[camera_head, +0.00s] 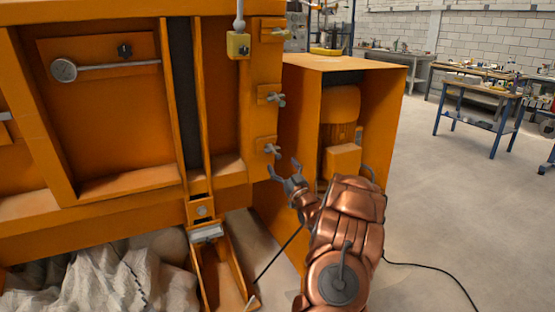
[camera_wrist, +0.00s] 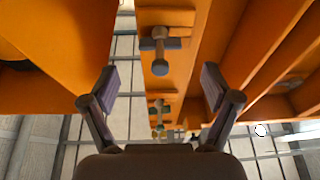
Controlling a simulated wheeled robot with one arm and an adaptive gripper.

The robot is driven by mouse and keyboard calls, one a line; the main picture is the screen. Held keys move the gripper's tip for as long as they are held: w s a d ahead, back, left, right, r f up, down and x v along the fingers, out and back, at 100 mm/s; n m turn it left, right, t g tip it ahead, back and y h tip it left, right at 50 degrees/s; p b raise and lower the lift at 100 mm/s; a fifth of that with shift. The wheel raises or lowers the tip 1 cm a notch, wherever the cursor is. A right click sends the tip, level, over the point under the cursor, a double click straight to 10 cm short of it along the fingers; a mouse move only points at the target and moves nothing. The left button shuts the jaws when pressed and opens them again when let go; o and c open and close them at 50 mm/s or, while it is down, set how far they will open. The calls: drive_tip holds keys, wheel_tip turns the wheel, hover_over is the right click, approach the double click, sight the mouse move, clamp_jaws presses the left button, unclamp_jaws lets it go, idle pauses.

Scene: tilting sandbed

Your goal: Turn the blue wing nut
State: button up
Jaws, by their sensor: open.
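Several wing nuts sit on small orange brackets along the right edge of the orange machine. In the head view they are the top wing nut (camera_head: 279,32), the middle one (camera_head: 275,98) and the lowest one (camera_head: 272,150). All look grey to blue-grey; I cannot tell which one is the blue one. My gripper (camera_head: 284,168) is open and empty, just below and right of the lowest wing nut. In the wrist view, a blue-grey wing nut (camera_wrist: 160,50) is ahead, above the gap between my open fingers (camera_wrist: 158,86). Another wing nut (camera_wrist: 160,108) shows between the fingers, farther off.
An orange cabinet (camera_head: 345,66) with an open front stands right behind my arm. An orange chute (camera_head: 218,275) and a white sack (camera_head: 95,280) lie below the machine.

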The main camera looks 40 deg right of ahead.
drive_tip(key=shift+v, duration=1.9)
drive_tip(key=w+a+r+g+y+p, duration=0.25)
drive_tip(key=w+a+g, duration=0.4)
drive_tip(key=a, duration=0.45)
drive_tip(key=s+a+n+g+p, duration=0.1)
drive_tip(key=s+a+g+p, duration=0.35)
drive_tip(key=a, duration=0.95)
drive_tip(key=s+a+r+g+y+p, duration=0.1)
drive_tip(key=s+a+g, duration=0.3)
drive_tip(key=s+a, duration=0.4)
drive_tip(key=s+a+r+n+g+y+p, duration=0.1)
drive_tip(key=s+a+g, duration=0.3)
drive_tip(key=s, duration=1.5)
drive_tip(key=s+a+r+g+y+p, duration=0.1)
drive_tip(key=s+a+r+g, duration=0.2)
drive_tip(key=s+a, duration=0.8)
drive_tip(key=s+g, duration=0.1)
drive_tip(key=s, duration=0.1)
drive_tip(key=shift+s+a+r+n+y+p, duration=0.3)
drive_tip(key=shift+y+p, duration=0.05)
